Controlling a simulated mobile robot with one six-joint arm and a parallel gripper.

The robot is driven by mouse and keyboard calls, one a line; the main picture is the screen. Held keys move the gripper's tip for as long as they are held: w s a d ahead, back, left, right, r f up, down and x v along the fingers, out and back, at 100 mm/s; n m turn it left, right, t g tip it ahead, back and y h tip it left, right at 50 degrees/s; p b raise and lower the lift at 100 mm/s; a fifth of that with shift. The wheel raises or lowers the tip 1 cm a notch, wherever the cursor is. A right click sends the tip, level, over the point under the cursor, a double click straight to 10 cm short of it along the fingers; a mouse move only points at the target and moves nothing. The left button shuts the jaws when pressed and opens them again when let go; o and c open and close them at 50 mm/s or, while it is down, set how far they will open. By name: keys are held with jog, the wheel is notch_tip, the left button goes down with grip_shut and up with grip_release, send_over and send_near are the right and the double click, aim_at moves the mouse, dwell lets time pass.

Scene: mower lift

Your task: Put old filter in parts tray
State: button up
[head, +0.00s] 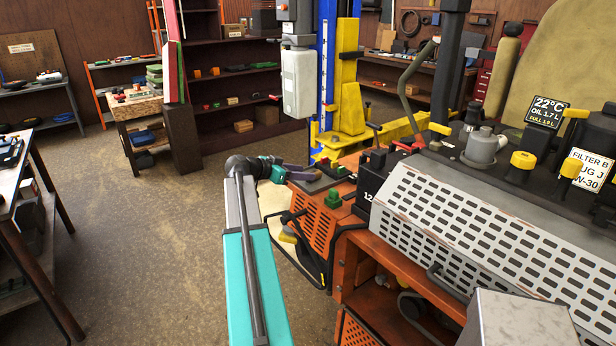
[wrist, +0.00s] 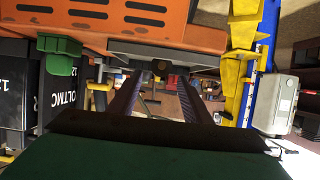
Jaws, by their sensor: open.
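My gripper (head: 299,172) is open at the left end of the orange slotted housing (head: 312,238), near its dark top. In the wrist view its two dark purple fingers (wrist: 160,95) stand apart, with a clear gap between them. A grey-edged recess or panel (wrist: 205,60) of the housing lies just beyond the fingertips. A small dark rounded part (wrist: 159,67) shows there between them; I cannot tell whether it is the old filter. I cannot identify the parts tray for certain.
A green knob (head: 333,198) and a black box marked 12 (head: 375,182) are close to my gripper. The yellow and blue lift (head: 349,100) stands behind. A workbench with small items (head: 8,160) is at far left. Open floor (head: 150,230) lies between.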

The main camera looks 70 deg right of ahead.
jog(key=b+v, duration=0.2)
jog(key=v, duration=0.6)
dwell(0.6)
jog(key=w+a+f+n+t+y, duration=0.1)
jog(key=w+a+f+n, duration=0.2)
jog(key=w+a+f, duration=0.5)
jog(key=w+a+f+n+t+y, duration=0.15)
jog(key=a+f+n, duration=0.35)
jog(key=f, duration=0.7)
jog(key=w+a+f+n+t+y, duration=0.1)
jog(key=w+a+f+n, duration=0.1)
jog(key=w+a+f, duration=0.5)
jog(key=s+a+f+n+y, duration=0.3)
jog(key=a+f+n, duration=0.3)
jog(key=a+f, duration=1.4)
jog(key=s+a+f+n+y, duration=0.1)
jog(key=s+a+f+n, duration=0.2)
jog(key=a, duration=0.7)
jog(key=s+a+f+n+g+y, duration=0.1)
jog(key=s+a+f+n+y, duration=0.1)
jog(key=s+a+f, duration=0.4)
jog(key=s+a+f+n+g+y, duration=0.1)
jog(key=s+a+f+n, duration=0.2)
jog(key=s+a, duration=0.8)
notch_tip(320, 180, down, 3)
jog(key=a, duration=0.2)
jog(key=shift+a+r+n+y, duration=0.2)
jog(key=shift+a+n+y, duration=0.1)
jog(key=shift+a+y, duration=0.1)
